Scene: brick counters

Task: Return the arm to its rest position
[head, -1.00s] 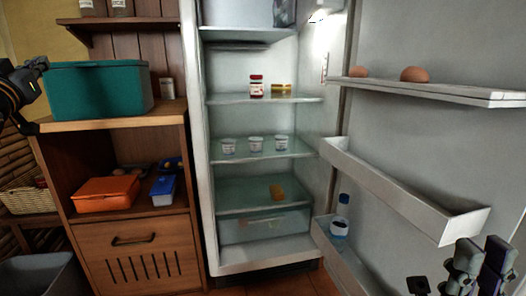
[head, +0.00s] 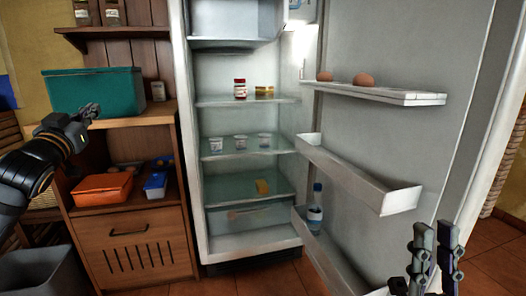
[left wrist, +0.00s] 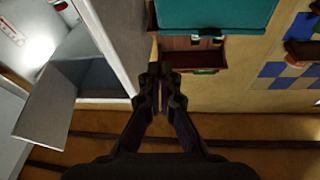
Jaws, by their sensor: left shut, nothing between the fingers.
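My left gripper (head: 92,110) is in the head view, in front of the teal box (head: 105,93) on the wooden cabinet. The left wrist view shows its two fingers (left wrist: 160,78) together with nothing between them. Whether it touches the box cannot be told from the head view; in the left wrist view the teal box (left wrist: 215,15) lies beyond the fingertips. My right gripper (head: 436,235) is at the bottom right of the head view, in front of the open fridge door. Its two fingers stand upright and apart, with nothing seen between them.
The open fridge (head: 240,130) holds jars, cups and yellow items. Its door (head: 400,45) swings out to the right, with eggs (head: 363,80) and a bottle (head: 315,212) on its shelves. An orange container (head: 101,188) sits on the lower cabinet shelf. A grey bin (head: 45,275) stands bottom left.

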